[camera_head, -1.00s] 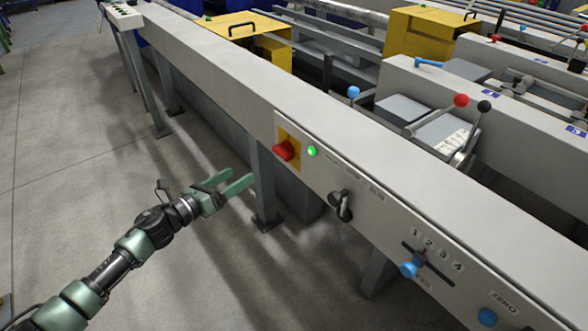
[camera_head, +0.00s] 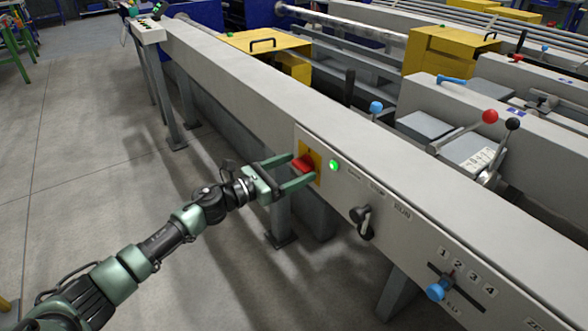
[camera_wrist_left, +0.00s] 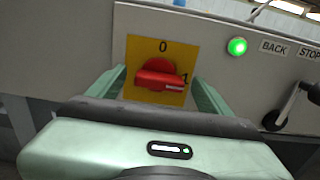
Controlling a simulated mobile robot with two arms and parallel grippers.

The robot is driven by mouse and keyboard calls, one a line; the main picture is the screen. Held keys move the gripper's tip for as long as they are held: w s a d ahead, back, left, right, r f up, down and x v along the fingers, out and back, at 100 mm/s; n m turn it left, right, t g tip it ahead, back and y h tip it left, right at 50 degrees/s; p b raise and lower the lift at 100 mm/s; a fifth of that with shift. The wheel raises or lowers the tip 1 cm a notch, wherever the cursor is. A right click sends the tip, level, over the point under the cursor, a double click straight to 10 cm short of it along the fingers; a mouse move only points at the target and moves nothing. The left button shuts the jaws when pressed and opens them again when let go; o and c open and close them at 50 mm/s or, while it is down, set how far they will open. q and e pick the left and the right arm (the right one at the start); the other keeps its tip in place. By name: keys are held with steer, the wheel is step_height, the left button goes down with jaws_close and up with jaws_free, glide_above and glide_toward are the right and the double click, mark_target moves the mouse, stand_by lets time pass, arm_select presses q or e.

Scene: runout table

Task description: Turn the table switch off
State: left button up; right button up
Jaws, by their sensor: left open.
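The red rotary switch (camera_head: 304,164) sits on a yellow plate on the table's side panel. In the left wrist view the switch (camera_wrist_left: 160,75) shows up close, its handle lying sideways with its white mark towards the 1 on the right; the 0 is at the top of the yellow plate (camera_wrist_left: 175,50). A green lamp (camera_head: 334,166) beside it is lit. My left gripper (camera_head: 300,172) is open, with one finger on each side of the switch knob. I cannot tell whether the fingers touch it. My right gripper is not in view.
A black selector lever (camera_head: 362,218) and a blue-knobbed slider (camera_head: 438,289) with numbers are further right on the panel. The long table beam (camera_head: 230,80) runs to the back left. The floor (camera_head: 70,180) at left is clear.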

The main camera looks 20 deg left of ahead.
arm_select(q)
steer(key=c, duration=1.4)
steer(key=shift+o, duration=0.2)
steer(key=shift+n, duration=0.3)
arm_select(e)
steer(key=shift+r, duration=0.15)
arm_select(q)
steer(key=n+p, duration=0.1)
steer(key=n, duration=0.1)
steer(key=shift+a+n+p, duration=0.1)
steer(key=shift+n+p, duration=0.2)
steer(key=shift+n, duration=0.1)
steer(key=n+p, duration=0.3)
steer(key=n, duration=0.3)
steer(key=shift+w+a+r, duration=0.1)
steer(key=n+p, duration=0.3)
steer(key=n, duration=0.4)
steer(key=shift+a, duration=0.1)
steer(key=shift+f+n+p, duration=0.25)
steer(key=shift+n+p, duration=0.1)
steer(key=shift+n, duration=0.55)
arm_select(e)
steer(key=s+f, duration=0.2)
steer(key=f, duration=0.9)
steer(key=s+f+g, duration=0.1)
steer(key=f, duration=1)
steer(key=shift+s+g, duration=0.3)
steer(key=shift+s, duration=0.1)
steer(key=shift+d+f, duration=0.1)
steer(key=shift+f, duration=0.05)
